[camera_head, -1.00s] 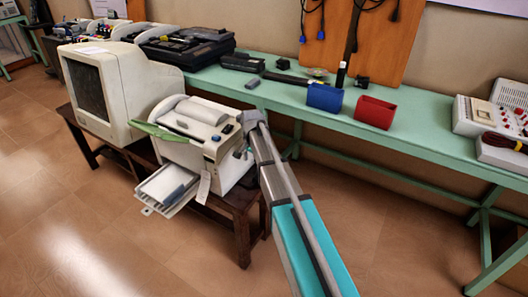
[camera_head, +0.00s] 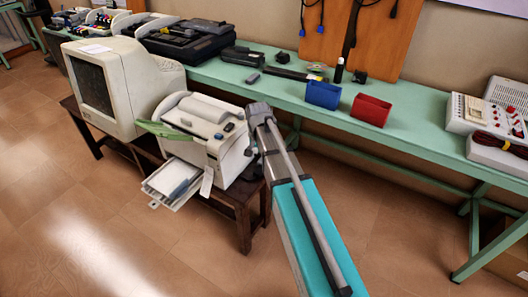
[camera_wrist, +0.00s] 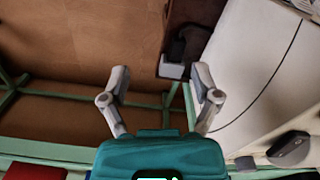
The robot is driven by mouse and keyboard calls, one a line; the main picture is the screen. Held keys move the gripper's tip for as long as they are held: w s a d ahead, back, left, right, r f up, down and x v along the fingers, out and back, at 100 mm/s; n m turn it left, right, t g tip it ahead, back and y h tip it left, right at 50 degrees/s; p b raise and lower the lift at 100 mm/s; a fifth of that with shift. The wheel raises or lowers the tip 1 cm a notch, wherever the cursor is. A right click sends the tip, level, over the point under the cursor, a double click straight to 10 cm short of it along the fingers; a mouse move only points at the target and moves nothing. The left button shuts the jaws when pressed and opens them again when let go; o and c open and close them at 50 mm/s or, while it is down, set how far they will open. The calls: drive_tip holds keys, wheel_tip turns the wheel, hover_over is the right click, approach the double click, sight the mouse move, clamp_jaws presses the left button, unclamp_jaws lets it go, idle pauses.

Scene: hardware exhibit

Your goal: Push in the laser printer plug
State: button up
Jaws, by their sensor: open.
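The laser printer (camera_head: 190,128) is an off-white box with its front tray out, on a low dark wooden stand. Its pale side fills the right of the wrist view (camera_wrist: 250,70). Also in the wrist view, a black plug (camera_wrist: 178,47) stands by a small white block (camera_wrist: 172,70) beside the printer's side; I cannot tell how deep the plug sits. My gripper (camera_wrist: 160,76) is open and empty, its fingers apart on either side of the white block in the picture. I cannot tell how far off it is. In the head view my arm mostly hides my gripper beside the printer.
A bulky beige monitor (camera_head: 112,85) stands left of the printer. A green bench (camera_head: 420,140) runs behind, with a blue bin (camera_head: 323,95), a red bin (camera_head: 371,109) and a white device (camera_head: 490,125). The brown wooden stand (camera_head: 238,203) is close to my arm. Floor in front is clear.

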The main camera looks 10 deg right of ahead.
drive_tip(key=s+r+n+p, duration=0.2)
drive_tip(key=s+r+p, duration=0.3)
drive_tip(key=s, duration=0.2)
drive_tip(key=shift+d+r+n, duration=0.15)
drive_tip(key=shift+r+n, duration=0.15)
drive_tip(key=s+r+n+p, duration=0.3)
drive_tip(key=s+r+p, duration=0.3)
drive_tip(key=s, duration=0.4)
drive_tip(key=shift+d+n, duration=0.15)
drive_tip(key=shift+n, duration=0.15)
